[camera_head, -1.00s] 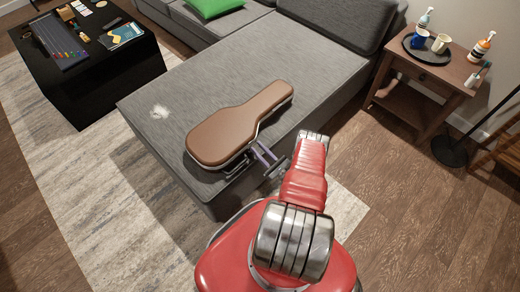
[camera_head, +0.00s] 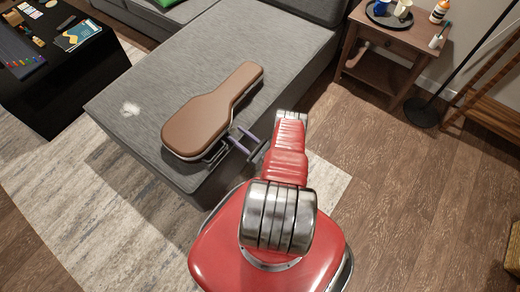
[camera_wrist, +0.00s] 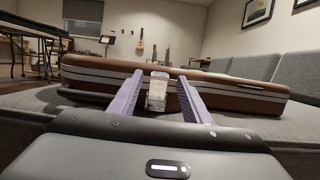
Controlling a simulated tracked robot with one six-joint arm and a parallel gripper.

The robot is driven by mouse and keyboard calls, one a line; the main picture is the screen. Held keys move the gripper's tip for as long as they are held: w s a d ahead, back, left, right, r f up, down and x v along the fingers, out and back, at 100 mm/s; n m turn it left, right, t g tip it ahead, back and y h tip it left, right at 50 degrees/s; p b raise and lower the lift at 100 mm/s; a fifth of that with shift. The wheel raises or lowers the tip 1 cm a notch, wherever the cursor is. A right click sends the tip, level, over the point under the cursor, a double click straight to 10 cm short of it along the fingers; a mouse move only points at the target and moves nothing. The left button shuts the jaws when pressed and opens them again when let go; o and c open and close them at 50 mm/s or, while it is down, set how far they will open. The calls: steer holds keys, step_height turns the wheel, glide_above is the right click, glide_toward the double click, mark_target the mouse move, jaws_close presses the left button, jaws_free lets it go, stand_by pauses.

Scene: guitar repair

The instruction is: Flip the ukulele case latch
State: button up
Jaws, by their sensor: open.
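The brown ukulele case (camera_head: 213,112) lies flat and closed on the grey sofa seat. In the wrist view its side (camera_wrist: 110,72) runs across the picture as a brown and pale band. The metal latch (camera_wrist: 157,91) is on that side, near the middle of the wrist view. My gripper (camera_head: 236,136) is at the case's near right side. In the wrist view its purple fingers (camera_wrist: 157,92) are open, one on each side of the latch. I cannot tell whether they touch it.
The grey sofa seat (camera_head: 262,45) has free room beyond the case. A pale patch (camera_head: 130,109) lies on it at left. A wooden side table (camera_head: 385,35) and a black lamp base (camera_head: 421,112) stand at right. A black table (camera_head: 60,85) stands at left.

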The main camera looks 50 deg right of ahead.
steer(key=s, duration=1.5)
steer(key=shift+s+d+f, duration=0.15)
steer(key=shift+d+f, duration=0.1)
steer(key=shift+f, duration=0.2)
steer(key=shift+c, duration=0.4)
